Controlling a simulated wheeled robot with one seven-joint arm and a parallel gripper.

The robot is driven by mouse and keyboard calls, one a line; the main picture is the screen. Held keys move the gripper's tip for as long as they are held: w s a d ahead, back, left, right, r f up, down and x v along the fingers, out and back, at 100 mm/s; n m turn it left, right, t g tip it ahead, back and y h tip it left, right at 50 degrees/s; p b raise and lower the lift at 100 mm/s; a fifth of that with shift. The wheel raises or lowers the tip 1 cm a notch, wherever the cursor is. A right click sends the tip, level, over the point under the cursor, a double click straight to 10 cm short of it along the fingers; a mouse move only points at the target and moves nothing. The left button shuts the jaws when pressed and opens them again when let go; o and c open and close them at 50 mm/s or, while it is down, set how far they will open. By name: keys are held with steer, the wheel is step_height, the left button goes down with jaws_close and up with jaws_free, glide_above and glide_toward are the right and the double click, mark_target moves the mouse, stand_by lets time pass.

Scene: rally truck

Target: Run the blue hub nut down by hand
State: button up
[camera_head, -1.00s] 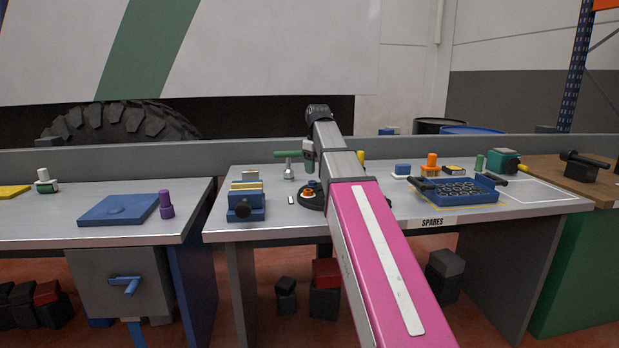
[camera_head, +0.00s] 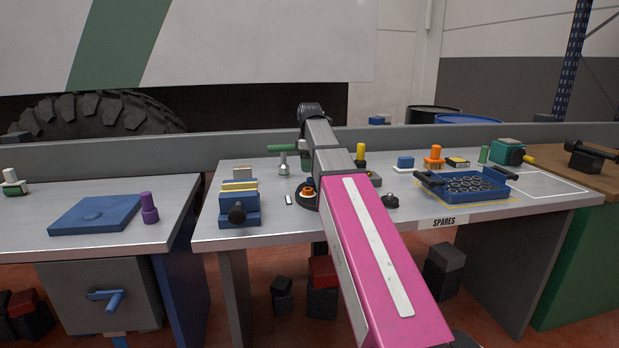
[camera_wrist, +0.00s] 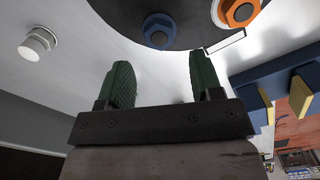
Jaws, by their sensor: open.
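The blue hub nut (camera_wrist: 160,30) sits on the black hub disc (camera_wrist: 192,38) at the top of the wrist view. An orange nut (camera_wrist: 240,12) sits on the same disc, right of the blue one. My gripper (camera_wrist: 160,72) is open and empty, its two green fingers apart. The blue nut lies beyond the fingertips, roughly between them in the picture, not touching them. In the head view the disc shows partly with an orange nut (camera_head: 308,191); my arm hides the rest, and I cannot make out the blue nut there.
A blue vise (camera_head: 238,208) with yellow jaws stands left of the disc; it also shows in the wrist view (camera_wrist: 285,75). A pale round-headed part (camera_wrist: 38,43) is left in the wrist view. Right of my arm are a black knob (camera_head: 390,201) and a blue tray (camera_head: 460,194).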

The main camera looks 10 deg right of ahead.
mark_target(310, 178)
steer(key=shift+f, duration=2.5)
steer(key=c, duration=0.9)
